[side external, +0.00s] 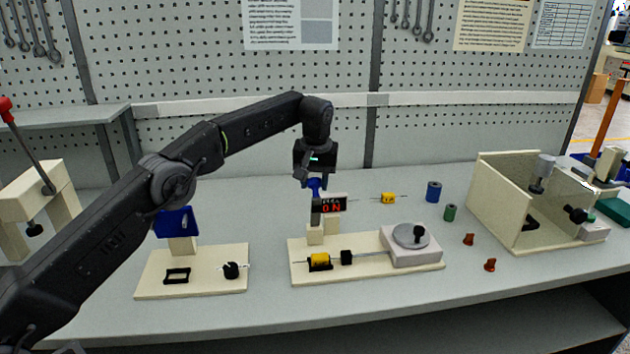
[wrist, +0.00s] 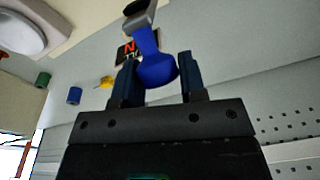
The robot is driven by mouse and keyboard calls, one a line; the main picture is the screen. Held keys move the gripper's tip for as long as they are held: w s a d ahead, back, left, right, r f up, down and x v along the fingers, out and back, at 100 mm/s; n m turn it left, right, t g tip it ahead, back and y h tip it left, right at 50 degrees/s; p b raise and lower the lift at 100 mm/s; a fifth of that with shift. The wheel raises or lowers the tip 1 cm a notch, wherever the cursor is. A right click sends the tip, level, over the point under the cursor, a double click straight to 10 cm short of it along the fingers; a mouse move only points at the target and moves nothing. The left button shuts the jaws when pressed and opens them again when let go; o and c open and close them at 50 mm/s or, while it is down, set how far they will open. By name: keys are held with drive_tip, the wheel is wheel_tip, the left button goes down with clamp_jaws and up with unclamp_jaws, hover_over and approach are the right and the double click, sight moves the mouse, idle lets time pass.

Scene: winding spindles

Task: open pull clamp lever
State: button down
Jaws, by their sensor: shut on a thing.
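The blue clamp lever (side external: 316,187) rises from the clamp post on the middle cream base, beside a small black sign with red lettering. My gripper (side external: 311,178) is above the base, with its fingers at the lever. In the wrist view the rounded blue lever end (wrist: 155,66) sits between the two fingers of my gripper (wrist: 157,80), which is shut on it. The lever's lower end joins a grey-black clamp part (wrist: 138,14). The fingers partly hide the lever in the side view.
A second base (side external: 200,287) with a blue part stands left. Blue (side external: 433,191) and green (side external: 450,212) spools and a clear-sided box (side external: 530,205) stand right.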

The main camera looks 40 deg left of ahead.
drive_tip(key=shift+a+f, duration=0.35)
drive_tip(key=shift+f, duration=0.05)
drive_tip(key=c, duration=1)
unclamp_jaws()
drive_tip(key=shift+o, duration=1.2)
drive_tip(key=shift+d+r, duration=0.1)
drive_tip(key=shift+r, duration=0.1)
drive_tip(key=shift+s+d+r, duration=0.1)
drive_tip(key=shift+d, duration=0.05)
